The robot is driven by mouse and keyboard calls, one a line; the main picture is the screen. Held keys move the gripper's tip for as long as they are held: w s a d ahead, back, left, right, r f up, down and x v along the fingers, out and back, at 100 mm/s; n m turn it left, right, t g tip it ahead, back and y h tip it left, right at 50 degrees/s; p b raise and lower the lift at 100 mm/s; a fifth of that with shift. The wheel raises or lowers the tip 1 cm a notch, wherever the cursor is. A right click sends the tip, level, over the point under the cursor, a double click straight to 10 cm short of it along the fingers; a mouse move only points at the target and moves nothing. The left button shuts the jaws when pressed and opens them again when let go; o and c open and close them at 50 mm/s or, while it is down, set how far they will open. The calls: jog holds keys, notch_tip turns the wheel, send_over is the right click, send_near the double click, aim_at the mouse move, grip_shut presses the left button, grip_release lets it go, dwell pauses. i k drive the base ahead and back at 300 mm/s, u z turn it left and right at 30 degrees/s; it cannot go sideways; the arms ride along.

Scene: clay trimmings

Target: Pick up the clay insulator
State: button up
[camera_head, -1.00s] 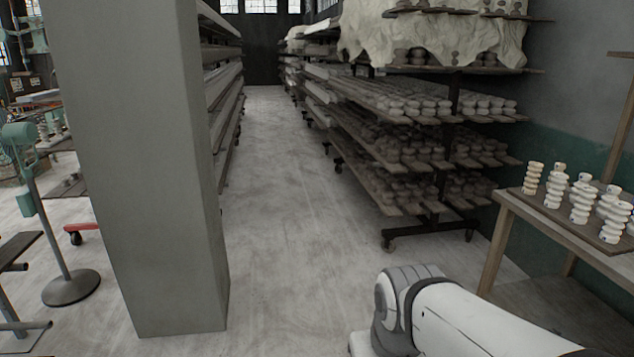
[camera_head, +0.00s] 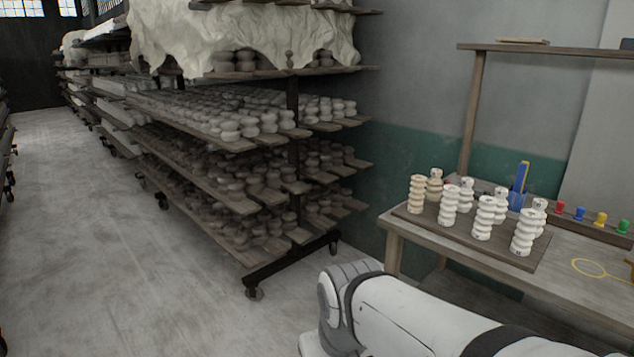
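Several pale, ribbed clay insulators (camera_head: 484,217) stand upright on a dark board (camera_head: 424,220) on the wooden table at the right. One at the board's left end (camera_head: 416,194) looks more tan than the whiter ones. I cannot tell which single insulator is meant. My white arm crosses the bottom right of the view, in front of the table. My gripper is not in view, so its state is hidden.
The floor aisle (camera_head: 90,230) at the left is clear.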

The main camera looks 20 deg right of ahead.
aim_at(465, 205)
jog(key=z, duration=0.8)
jog(key=i, duration=1.3)
jog(key=z, duration=1)
jog(key=i, duration=0.7)
jog(key=z, duration=0.2)
jog(key=k, duration=0.9)
jog(key=z, duration=0.15)
jog(key=i, duration=0.9)
jog(key=u, duration=0.05)
